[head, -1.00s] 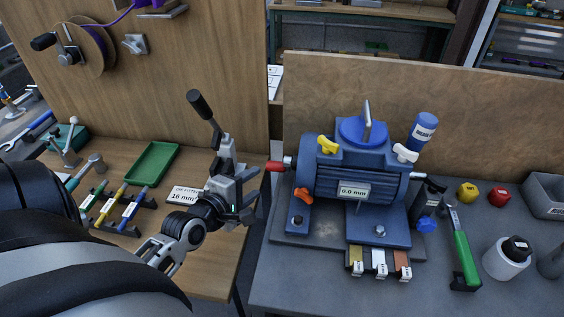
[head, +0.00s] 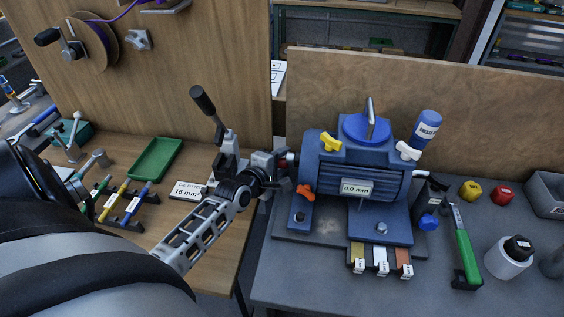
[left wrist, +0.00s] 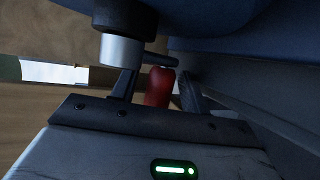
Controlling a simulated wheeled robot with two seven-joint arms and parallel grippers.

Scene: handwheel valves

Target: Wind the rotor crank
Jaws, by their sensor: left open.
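The rotor crank is on the left side of the blue motor (head: 330,172) on the grey bench; my left gripper (head: 281,172) hides most of it in the head view. In the left wrist view its red grip (left wrist: 158,87) lies between the two fingers of my left gripper (left wrist: 158,90). The fingers are open, one on each side of the grip, and I see no firm hold. A black and silver round part (left wrist: 123,40) is close above the left finger. The label (head: 357,188) on the motor reads 0.0 mm. My right gripper is not in view.
A lever tool with a black handle (head: 204,101) stands on the wooden bench just behind my left wrist. A green tray (head: 153,160) and several coloured tools are further left.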

